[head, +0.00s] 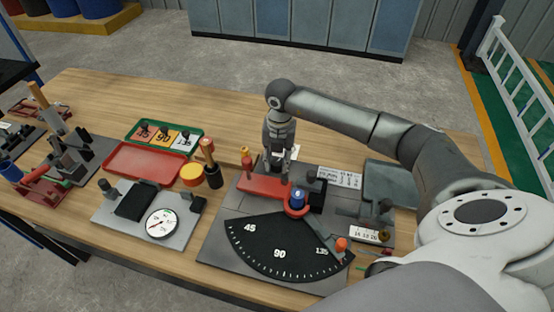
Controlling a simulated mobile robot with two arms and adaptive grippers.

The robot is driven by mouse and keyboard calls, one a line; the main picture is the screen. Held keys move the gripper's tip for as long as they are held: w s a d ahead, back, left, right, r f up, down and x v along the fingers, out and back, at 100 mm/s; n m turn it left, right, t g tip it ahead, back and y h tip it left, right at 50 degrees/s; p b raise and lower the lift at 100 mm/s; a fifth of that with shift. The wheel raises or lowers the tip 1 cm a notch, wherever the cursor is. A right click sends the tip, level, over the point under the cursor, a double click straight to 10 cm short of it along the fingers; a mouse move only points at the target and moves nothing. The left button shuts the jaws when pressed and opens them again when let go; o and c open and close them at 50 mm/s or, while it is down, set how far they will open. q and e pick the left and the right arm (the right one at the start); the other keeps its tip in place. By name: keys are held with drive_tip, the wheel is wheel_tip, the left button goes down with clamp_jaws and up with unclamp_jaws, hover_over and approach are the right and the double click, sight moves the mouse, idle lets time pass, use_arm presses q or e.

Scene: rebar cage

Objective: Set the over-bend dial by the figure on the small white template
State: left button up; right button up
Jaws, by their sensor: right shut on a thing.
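The small white template (187,141) stands at the right end of the green tray (135,137), beside a red and an orange one. Its figure is too small to read surely. A round white dial (161,224) with a red needle sits on a grey plate at the left; I cannot tell whether it is the over-bend dial. The bender (245,215) has a black angle scale marked 45, 90 and 135. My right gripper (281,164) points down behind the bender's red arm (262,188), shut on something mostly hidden. My left gripper is not in view.
A small number strip (366,234) with a brass knob (384,236) sits at the bender's right. An empty red tray (147,163), a yellow-topped cylinder (191,175) and a wooden-handled tool (209,160) stand left of it. The back of the wooden bench (190,105) is clear.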

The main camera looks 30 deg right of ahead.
sight(277, 163)
drive_tip(key=m, duration=0.6)
drive_tip(key=shift+m, duration=0.3)
drive_tip(key=m+p, duration=0.1)
drive_tip(key=m, duration=0.5)
drive_tip(key=shift+h, duration=0.3)
drive_tip(key=shift+m, duration=0.4)
drive_tip(key=o, duration=1)
drive_tip(key=shift+a, duration=0.1)
drive_tip(key=shift+o, duration=0.2)
wheel_tip(277, 163, up, 12)
drive_tip(key=shift+s, duration=0.25)
